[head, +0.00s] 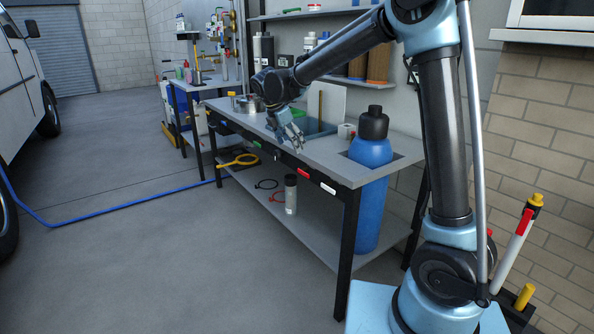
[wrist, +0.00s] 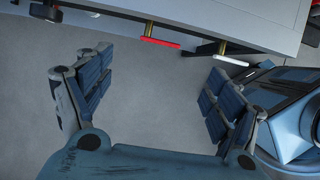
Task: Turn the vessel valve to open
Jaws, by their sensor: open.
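Along the bench's front edge sit small coloured valve handles: a green one (head: 256,144), a red one (head: 303,173) and a white one (head: 328,188). In the wrist view the red handle (wrist: 160,42) lies lengthwise on a brass stem below the bench edge, and the white handle (wrist: 236,61) is to its right. I cannot tell which belongs to the vessel. A blue vessel (head: 369,200) with a black cap stands in a cutout at the bench's right end. My gripper (head: 295,138) is open near the front edge; its fingers (wrist: 160,72) are apart with nothing between them.
The bench top (head: 330,150) holds a metal pot (head: 246,104) and a small white item. The lower shelf (head: 310,222) carries a bottle (head: 291,195), cables and a yellow coil (head: 238,160). A blue hose (head: 110,206) crosses the floor; the floor before the bench is clear.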

